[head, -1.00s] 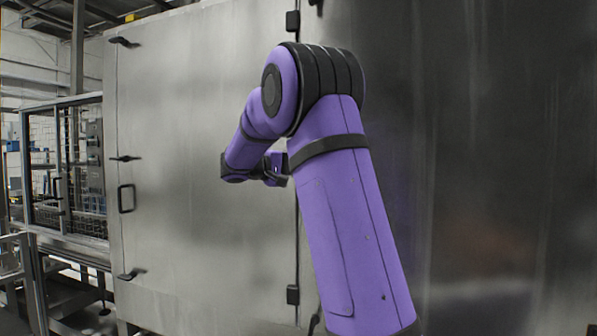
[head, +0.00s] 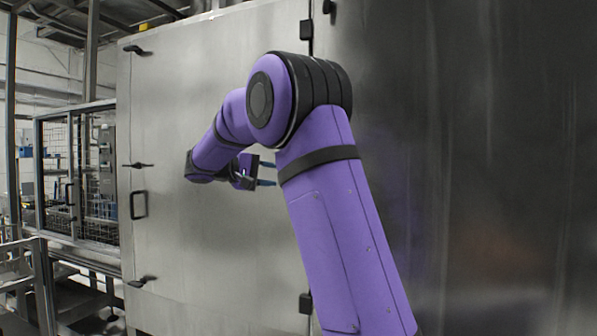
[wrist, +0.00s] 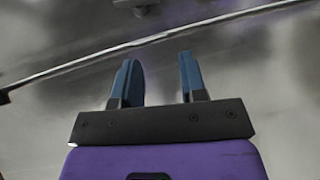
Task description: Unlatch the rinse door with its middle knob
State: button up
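The rinse door (head: 220,240) is a large grey metal panel in the head view. It looks closed. Its middle knob (head: 138,165) is a small dark latch on the left edge, lying roughly level. My gripper (head: 269,173) is in front of the door's right half, well to the right of the knob, with its fingers pointing right. In the wrist view my gripper (wrist: 157,62) has two blue fingers spread apart with nothing between them. The middle knob cannot be made out for sure in the wrist view.
Similar dark latches sit at the door's top left (head: 137,50) and bottom left (head: 141,281). A dark pull handle (head: 138,204) is just below the middle knob. Dark hinges (head: 306,303) line the right edge. A wire-mesh cage (head: 75,170) and railing stand at left.

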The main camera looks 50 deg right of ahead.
jog(key=s+a+f+n+t+y, duration=0.1)
jog(key=s+a+f+t+y, duration=0.4)
jog(key=s, duration=0.3)
jog(key=s+a+f+n+t+y, duration=0.15)
jog(key=s+a+y, duration=0.25)
jog(key=s+a, duration=0.45)
jog(key=s+a+f+n+t+y, duration=0.1)
jog(key=s+a+f+t+y, duration=0.35)
jog(key=s, duration=0.35)
jog(key=w+d+r+m+g+h, duration=0.1)
jog(key=w+d+r+m, duration=0.3)
jog(key=d+r, duration=0.5)
jog(key=w+d+r+m, duration=0.4)
jog(key=w+d+r, duration=0.15)
jog(key=d, duration=0.55)
jog(key=w+d+r+m+g+h, duration=0.1)
jog(key=w+d+r+m, duration=0.35)
jog(key=d+r, duration=0.45)
jog(key=x, duration=1.1)
jog(key=shift+s+f, duration=0.1)
jog(key=shift+s, duration=0.15)
jog(key=shift+c, duration=0.4)
